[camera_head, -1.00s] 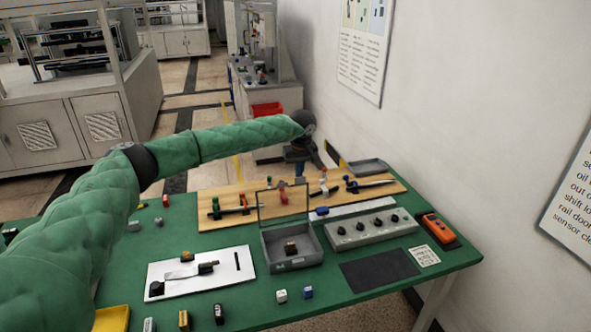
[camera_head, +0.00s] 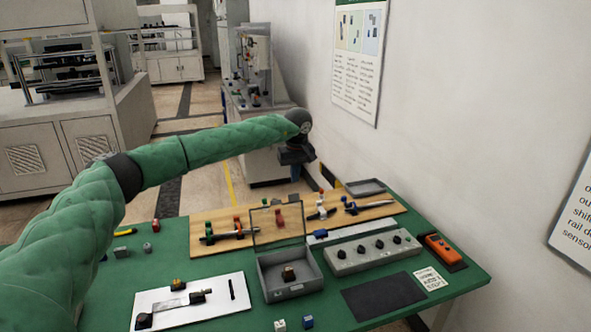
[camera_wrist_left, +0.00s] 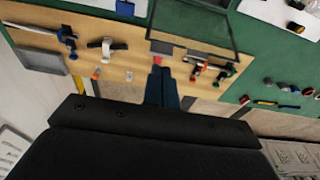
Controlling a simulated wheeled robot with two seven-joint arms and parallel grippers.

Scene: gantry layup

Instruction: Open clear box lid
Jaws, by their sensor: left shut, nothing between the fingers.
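The grey box (camera_head: 292,287) stands on the green table with a small dark and brown block inside. Its clear lid (camera_head: 279,227) with a thin dark frame stands up steeply from the box's far edge, so the box is open. The lid also shows in the left wrist view (camera_wrist_left: 196,24). My left gripper (camera_head: 295,176) is beyond the lid, over the far edge of the wooden board, apart from the lid in the head view. In the left wrist view its dark fingers (camera_wrist_left: 162,72) are together and empty, just short of the lid's frame. My right gripper is not in view.
A wooden board (camera_head: 372,212) with clamps and tools lies behind the box. A grey knob panel (camera_head: 372,253) stands right of it, with a black mat (camera_head: 384,296) in front. A white plate (camera_head: 195,306) with parts lies left. A wall bounds the right side.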

